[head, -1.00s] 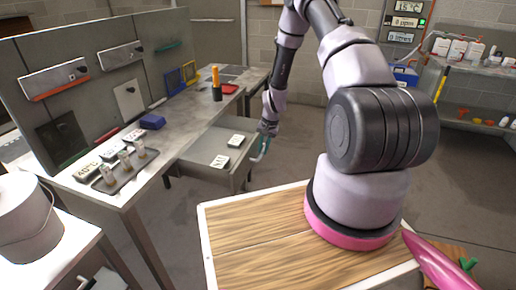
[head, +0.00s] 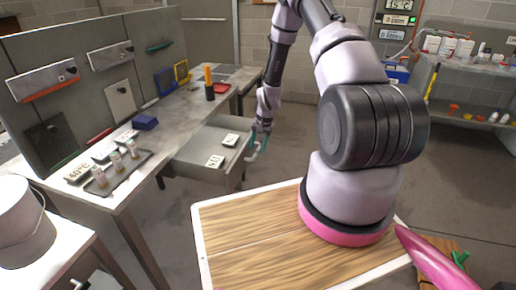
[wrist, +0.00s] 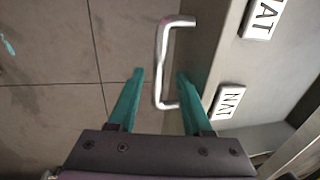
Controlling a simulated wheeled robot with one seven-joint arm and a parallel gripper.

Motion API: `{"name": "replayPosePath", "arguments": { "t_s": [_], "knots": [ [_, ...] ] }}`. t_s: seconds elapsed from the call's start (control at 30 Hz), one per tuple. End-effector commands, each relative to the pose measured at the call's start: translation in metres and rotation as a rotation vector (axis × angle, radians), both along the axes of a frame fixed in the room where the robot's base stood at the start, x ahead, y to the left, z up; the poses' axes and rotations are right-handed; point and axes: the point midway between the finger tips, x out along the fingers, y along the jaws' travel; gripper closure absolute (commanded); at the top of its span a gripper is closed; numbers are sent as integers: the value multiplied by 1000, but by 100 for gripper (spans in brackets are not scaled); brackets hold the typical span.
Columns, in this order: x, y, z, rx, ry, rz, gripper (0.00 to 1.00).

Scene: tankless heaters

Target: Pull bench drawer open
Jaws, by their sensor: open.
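The bench drawer (head: 205,143) stands pulled out from the grey bench (head: 182,118), with two small labelled plates lying inside. Its silver bar handle (wrist: 159,62) is on the drawer's front, which also shows in the wrist view (wrist: 205,70). My gripper (wrist: 159,75) is open. In the wrist view its two teal fingers lie on either side of the handle bar, with a gap to each. In the head view my gripper (head: 259,135) is at the drawer's front, by the handle; contact cannot be told there.
On the bench are a tray of small jars (head: 118,170), a blue box (head: 145,122) and an orange-handled tool in a dark holder (head: 209,85). A white bucket (head: 22,225) stands at the left. The floor (head: 285,150) right of the drawer is clear.

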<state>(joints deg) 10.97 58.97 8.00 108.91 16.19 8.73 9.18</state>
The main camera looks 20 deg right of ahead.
Motion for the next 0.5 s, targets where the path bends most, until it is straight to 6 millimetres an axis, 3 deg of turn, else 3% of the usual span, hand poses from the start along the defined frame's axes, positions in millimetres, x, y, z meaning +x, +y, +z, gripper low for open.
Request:
{"name": "replayPosePath", "arguments": {
  "t_s": [0.3, 0.5],
  "knots": [
    [-6, -10, 62, 0, -4, -1, 50],
    [-9, -14, 90, 0, -2, 0, 50]
  ]
}}
